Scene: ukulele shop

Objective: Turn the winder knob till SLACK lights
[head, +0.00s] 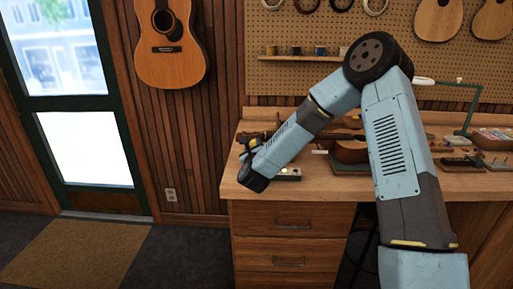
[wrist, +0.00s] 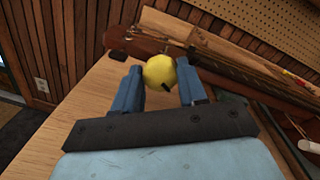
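In the wrist view a round yellow knob (wrist: 158,71) with a dark mark on its lower side sits between the two blue fingertips of my gripper (wrist: 161,77). One finger is on each side of it, and the gaps look very small. I cannot tell whether the fingers press on it. A small pale box (head: 287,174) with a bright spot lies just right of the wrist. No readable SLACK label shows.
A dark wooden instrument neck (wrist: 215,66) runs close behind the knob. A green lamp arm (head: 470,108) and small tools stand farther right. A pegboard (head: 310,75) backs the bench.

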